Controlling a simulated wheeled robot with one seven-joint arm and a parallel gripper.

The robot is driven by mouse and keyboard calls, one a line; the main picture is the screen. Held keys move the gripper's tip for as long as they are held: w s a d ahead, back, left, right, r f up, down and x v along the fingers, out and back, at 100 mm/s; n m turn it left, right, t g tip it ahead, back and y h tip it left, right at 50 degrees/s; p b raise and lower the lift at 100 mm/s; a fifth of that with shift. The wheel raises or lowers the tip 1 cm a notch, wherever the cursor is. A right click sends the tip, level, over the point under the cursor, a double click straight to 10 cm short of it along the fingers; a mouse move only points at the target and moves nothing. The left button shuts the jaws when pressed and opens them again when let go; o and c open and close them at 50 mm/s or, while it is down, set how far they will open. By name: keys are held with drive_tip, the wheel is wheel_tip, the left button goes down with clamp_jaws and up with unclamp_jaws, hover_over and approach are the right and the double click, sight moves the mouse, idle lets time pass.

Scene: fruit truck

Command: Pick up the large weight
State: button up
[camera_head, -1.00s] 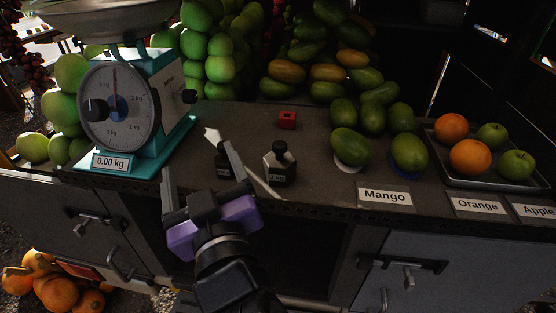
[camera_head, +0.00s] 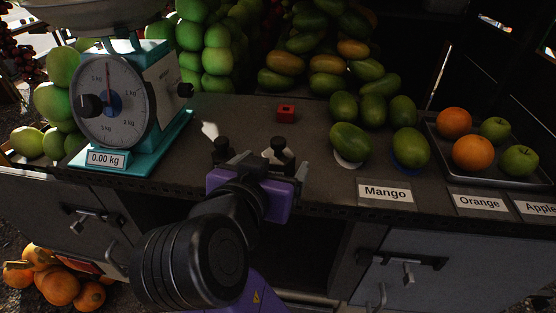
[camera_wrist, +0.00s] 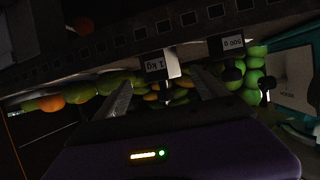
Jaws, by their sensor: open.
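The large weight (camera_head: 279,149) is a dark bottle-shaped block with a black knob. In the wrist view its label reads 1 kg (camera_wrist: 156,66), upside down, and it stands ahead between my fingers. It is upright on the counter; my gripper hides its lower part in the head view. The smaller weight (camera_head: 222,149), labelled 500 g in the wrist view (camera_wrist: 233,44), stands to its left. My gripper (camera_head: 273,164) is open, with its fingers toward the large weight; it also shows in the wrist view (camera_wrist: 162,80). I cannot tell whether they touch the weight.
A teal scale (camera_head: 130,105) reading 0.00 kg stands left on the counter (camera_head: 245,112). A small red block (camera_head: 286,113) lies behind the weights. Mangoes (camera_head: 350,141) and a tray (camera_head: 465,169) of oranges and apples are at right. A pale flat object (camera_head: 210,130) lies near the smaller weight.

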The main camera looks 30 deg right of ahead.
sight(275, 162)
drive_tip(key=x, duration=0.4)
drive_tip(key=shift+w+f+p, duration=0.15)
drive_tip(key=shift+f+p, duration=0.05)
drive_tip(key=shift+p, duration=0.15)
clamp_jaws()
drive_tip(key=shift+r, duration=0.15)
